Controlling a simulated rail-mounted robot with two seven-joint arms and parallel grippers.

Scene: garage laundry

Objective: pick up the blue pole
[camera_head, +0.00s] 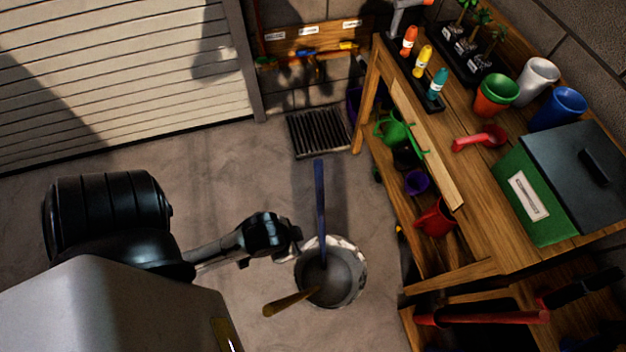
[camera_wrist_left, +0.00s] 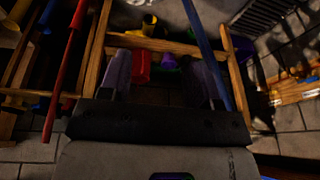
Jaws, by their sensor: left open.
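The blue pole (camera_head: 320,200) leans in a grey bucket (camera_head: 359,280) on the floor, its upper end sticking out well above the rim. My left gripper (camera_head: 291,252) is beside the bucket's left rim, close to the pole's left side. In the left wrist view the left gripper (camera_wrist_left: 162,80) has its two fingers wide apart, with nothing held between them. The blue pole (camera_wrist_left: 200,32) runs down at a slant there, close along the right finger; I cannot tell if it touches. My right gripper is not in view.
A yellowish pole (camera_head: 288,303) also leans in the bucket. To the right stands a wooden workbench (camera_head: 480,190) with bottles, pots and a green box (camera_head: 530,195). A dark floor grate (camera_head: 318,132) lies behind. The floor left of the bucket is clear.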

